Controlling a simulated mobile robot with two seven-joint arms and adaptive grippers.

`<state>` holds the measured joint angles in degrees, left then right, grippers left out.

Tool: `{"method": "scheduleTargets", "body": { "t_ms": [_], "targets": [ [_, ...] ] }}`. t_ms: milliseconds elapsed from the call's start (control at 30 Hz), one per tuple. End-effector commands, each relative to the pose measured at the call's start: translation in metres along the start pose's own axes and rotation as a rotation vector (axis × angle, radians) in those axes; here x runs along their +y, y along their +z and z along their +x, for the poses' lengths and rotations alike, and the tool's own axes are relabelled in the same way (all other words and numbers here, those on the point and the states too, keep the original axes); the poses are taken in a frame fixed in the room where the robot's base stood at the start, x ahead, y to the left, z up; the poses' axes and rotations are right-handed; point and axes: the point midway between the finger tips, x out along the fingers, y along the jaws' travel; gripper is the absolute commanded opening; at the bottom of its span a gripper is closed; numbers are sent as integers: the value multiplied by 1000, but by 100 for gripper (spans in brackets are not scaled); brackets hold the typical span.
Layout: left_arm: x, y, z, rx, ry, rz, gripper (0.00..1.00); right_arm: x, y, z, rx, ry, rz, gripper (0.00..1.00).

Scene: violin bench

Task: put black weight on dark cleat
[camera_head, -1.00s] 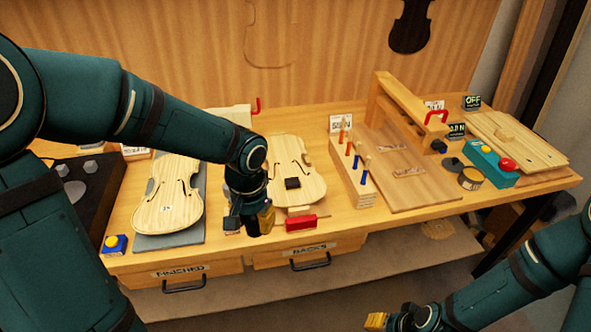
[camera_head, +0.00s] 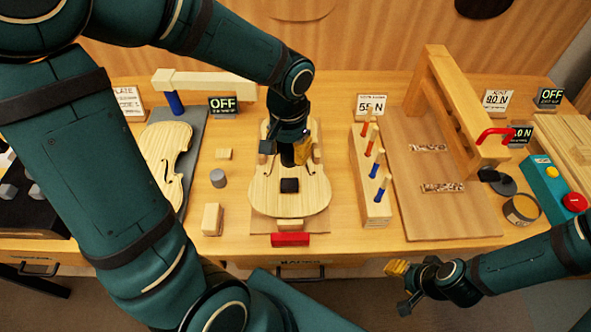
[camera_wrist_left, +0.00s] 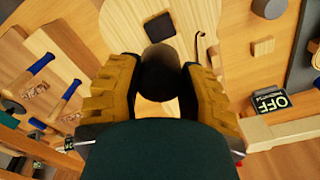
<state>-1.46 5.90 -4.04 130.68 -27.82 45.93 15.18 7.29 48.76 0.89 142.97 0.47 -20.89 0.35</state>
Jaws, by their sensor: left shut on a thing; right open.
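My left gripper (camera_head: 292,150) hangs over the violin plate (camera_head: 264,196), just behind the dark cleat (camera_head: 289,185) in the head view. In the left wrist view its yellow-padded fingers (camera_wrist_left: 160,95) are shut on the black weight (camera_wrist_left: 160,72), a dark rounded piece. The cleat, a small dark square, lies on the pale plate and also shows beyond the weight in the left wrist view (camera_wrist_left: 159,27). The weight's height above the plate is hard to tell. My right gripper (camera_head: 402,284) is open and empty in front of the bench.
A red clamp block (camera_head: 290,239) sits at the plate's near end. A grey cylinder (camera_head: 218,178) and wooden blocks (camera_head: 212,219) stand to its left. A rack with colored-handled tools (camera_head: 371,180) stands to its right. A wooden arch (camera_head: 455,110) rises further right.

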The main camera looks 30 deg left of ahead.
Motion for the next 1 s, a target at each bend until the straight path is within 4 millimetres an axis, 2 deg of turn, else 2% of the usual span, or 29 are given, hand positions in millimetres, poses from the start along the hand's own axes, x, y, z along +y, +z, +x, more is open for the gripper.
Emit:
{"method": "scheduleTargets", "body": {
  "t_ms": [33, 200, 467, 633, 733, 1000],
  "targets": [
    [0, 1, 12, -5, 0, 1, 0, 2, 2, 4, -3, 0, -1, 47],
    [0, 1, 40, -3, 0, 1, 0, 4, 4, 10, -9, -1, -2, 47],
    [0, 0, 58, -2, 0, 1, 0, 5, 6, 13, -12, -1, -4, 47],
    [0, 0, 81, -3, 0, 0, 0, 7, 9, 19, -18, -2, -5, 47],
    [0, 0, 87, -1, 0, 1, 0, 8, 10, 20, -19, -2, -6, 47],
    [0, 0, 87, 1, 0, 0, 0, 8, 10, 20, -20, -2, -6, 47]
  ]
}}
